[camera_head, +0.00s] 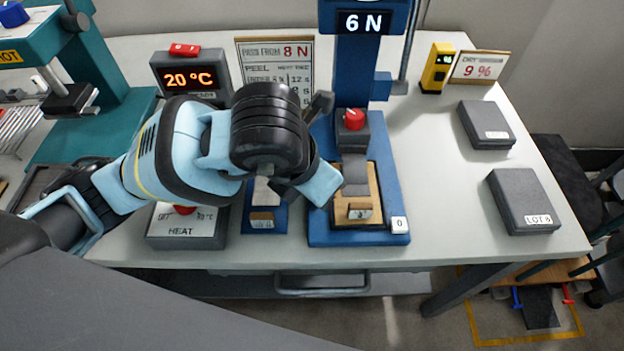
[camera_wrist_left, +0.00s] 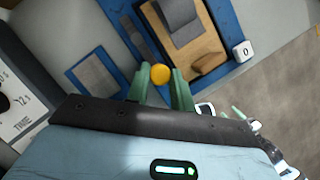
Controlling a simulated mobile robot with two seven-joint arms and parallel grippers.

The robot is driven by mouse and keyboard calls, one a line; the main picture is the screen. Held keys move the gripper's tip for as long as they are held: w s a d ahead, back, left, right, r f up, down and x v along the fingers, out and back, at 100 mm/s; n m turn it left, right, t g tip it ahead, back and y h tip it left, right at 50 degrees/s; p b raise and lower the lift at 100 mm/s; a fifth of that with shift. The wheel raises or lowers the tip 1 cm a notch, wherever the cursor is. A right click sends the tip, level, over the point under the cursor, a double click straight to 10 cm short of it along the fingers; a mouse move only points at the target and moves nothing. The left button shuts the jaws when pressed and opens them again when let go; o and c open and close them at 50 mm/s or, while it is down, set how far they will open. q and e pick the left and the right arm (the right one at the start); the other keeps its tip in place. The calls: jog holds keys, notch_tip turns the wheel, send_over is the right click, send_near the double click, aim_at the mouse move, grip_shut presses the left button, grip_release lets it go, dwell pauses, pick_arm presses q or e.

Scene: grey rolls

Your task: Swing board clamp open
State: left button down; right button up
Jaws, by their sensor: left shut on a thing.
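A blue peel-test stand (camera_head: 398,210) holds a wooden board (camera_head: 371,183) with a grey strip (camera_head: 355,178) lying on it. In the left wrist view the board (camera_wrist_left: 207,50) sits on the blue base (camera_wrist_left: 228,75), and a dark bar (camera_wrist_left: 146,40), which looks like the board clamp, runs beside the board's edge. My left gripper (camera_wrist_left: 160,80) is shut on a round yellow-orange knob (camera_wrist_left: 160,74) near this bar. In the head view my left arm's wrist hides the fingers, the knob and much of the clamp.
A red knob (camera_head: 354,118) sits on a grey block behind the board. A heat box (camera_head: 165,229), a temperature display (camera_head: 190,78) and a small blue plate (camera_head: 258,222) stand to the left. Dark boxes (camera_head: 522,198) lie on the right, with clear table between.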

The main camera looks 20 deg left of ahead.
dwell(0.4)
pick_arm(q)
jog(key=c, duration=1.2)
grip_release()
jog(key=shift+d, duration=0.1)
jog(key=v, duration=0.8)
jog(key=shift+p, duration=0.45)
jog(key=shift+f, duration=0.1)
jog(key=shift+s, duration=0.1)
